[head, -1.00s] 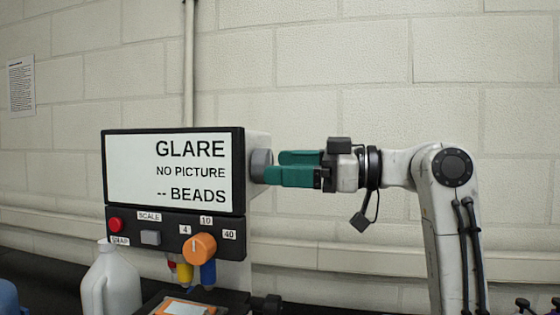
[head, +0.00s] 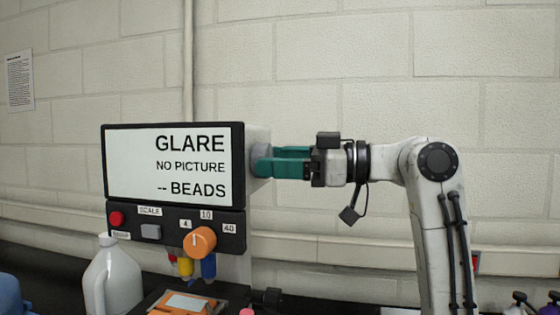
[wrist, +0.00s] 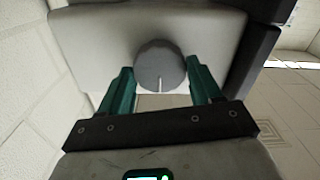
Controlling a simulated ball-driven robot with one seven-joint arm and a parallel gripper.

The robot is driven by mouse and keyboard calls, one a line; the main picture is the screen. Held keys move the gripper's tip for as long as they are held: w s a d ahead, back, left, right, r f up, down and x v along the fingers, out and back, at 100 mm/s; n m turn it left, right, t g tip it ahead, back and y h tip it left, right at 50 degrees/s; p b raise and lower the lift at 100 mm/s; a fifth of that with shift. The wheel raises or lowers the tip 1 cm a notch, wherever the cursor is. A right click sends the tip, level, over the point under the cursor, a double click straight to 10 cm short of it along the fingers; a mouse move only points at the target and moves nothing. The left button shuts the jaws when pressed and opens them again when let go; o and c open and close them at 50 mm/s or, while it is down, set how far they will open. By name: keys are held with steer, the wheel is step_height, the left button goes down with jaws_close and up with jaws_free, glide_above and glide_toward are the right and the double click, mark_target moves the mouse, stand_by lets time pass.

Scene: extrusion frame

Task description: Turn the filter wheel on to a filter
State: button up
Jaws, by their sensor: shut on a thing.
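The filter wheel is a grey round knob (head: 262,160) on the right side of the microscope's head. In the wrist view the grey knob (wrist: 160,67) shows a white line pointing down in the picture. My gripper (head: 264,161) comes in from the right with green fingers, and it also shows in the wrist view (wrist: 160,78). The fingers are shut on the knob, one on each side. The screen (head: 168,166) reads "GLARE", "NO PICTURE" and "-- BEADS".
Below the screen is a panel with a red button (head: 117,219), a grey button (head: 151,232) and an orange knob (head: 201,242) among the labels 4, 10 and 40. Coloured objectives (head: 186,266) hang under it. A white jug (head: 113,278) stands at left.

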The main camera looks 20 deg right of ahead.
steer(key=shift+c, duration=0.5)
steer(key=shift+r+m+p, duration=0.1)
steer(key=shift+m+p, duration=0.2)
steer(key=shift+d+m+p, duration=0.1)
steer(key=shift+m+p, duration=6.4)
steer(key=shift+m, duration=2)
steer(key=shift+w, duration=0.1)
steer(key=o, duration=1)
steer(key=shift+o, duration=0.2)
